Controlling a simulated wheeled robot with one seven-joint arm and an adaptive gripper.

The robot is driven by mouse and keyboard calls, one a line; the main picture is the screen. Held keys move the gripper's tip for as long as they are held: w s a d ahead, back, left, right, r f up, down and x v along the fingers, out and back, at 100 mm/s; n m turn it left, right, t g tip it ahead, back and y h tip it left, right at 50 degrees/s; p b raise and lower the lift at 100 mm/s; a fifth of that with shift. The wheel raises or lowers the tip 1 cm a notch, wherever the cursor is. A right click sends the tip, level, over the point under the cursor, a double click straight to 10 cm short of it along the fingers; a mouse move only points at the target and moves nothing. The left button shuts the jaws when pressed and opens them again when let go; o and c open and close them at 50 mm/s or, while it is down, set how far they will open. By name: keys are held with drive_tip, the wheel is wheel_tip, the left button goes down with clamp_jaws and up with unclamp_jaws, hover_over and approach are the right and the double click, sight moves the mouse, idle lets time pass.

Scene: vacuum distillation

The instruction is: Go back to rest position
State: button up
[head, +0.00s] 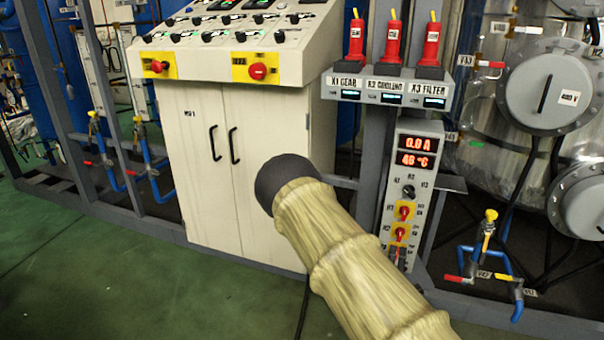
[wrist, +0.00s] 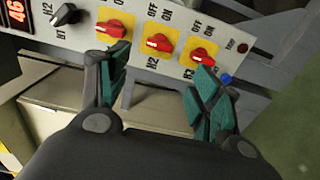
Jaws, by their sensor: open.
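My gripper (wrist: 163,65) is open in the wrist view, its two dark fingers with green pads spread and nothing between them. It is in front of the lower part of a grey control panel (wrist: 85,38). Three red rotary switches on yellow plates show there: one (wrist: 112,28) by the left finger, a middle one (wrist: 158,43) between the fingers, and one (wrist: 200,55) above the right fingertip. I cannot tell whether a finger touches the panel. In the head view my sleeved arm reaches up from the bottom, and the gripper is hidden. The panel (head: 414,180) reads 0.0 A and 46 °C.
A cream console cabinet (head: 225,160) with black handles stands left of the panel. Several red-topped units (head: 391,45) sit above it. Steel tanks (head: 550,90) and blue pipes with valves (head: 487,240) are at the right. Green floor (head: 90,270) is open at the lower left.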

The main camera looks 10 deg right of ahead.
drive_tip(key=s+a+f+m+g+y, duration=0.2)
drive_tip(key=s+a+f+m+g, duration=0.15)
drive_tip(key=s+f, duration=0.45)
drive_tip(key=s+a+f+m+g+y, duration=0.2)
drive_tip(key=s+a+f+g, duration=0.3)
drive_tip(key=s, duration=0.6)
drive_tip(key=s+a+f+m+g+y, duration=0.2)
drive_tip(key=s+f+m, duration=0.1)
drive_tip(key=s+f, duration=0.55)
drive_tip(key=s+a+r+m+g+y, duration=0.1)
drive_tip(key=s+a+m+g+y, duration=0.35)
drive_tip(key=s+a, duration=0.95)
wheel_tip(320, 180, up, 21)
drive_tip(key=s+d+p, duration=0.1)
drive_tip(key=d+p, duration=0.1)
drive_tip(key=p, duration=1.9)
drive_tip(key=shift+d+n+h, duration=0.35)
drive_tip(key=shift+n+h, duration=0.05)
drive_tip(key=shift+h, duration=0.05)
drive_tip(key=shift+s+f, duration=0.1)
drive_tip(key=shift+f, duration=0.05)
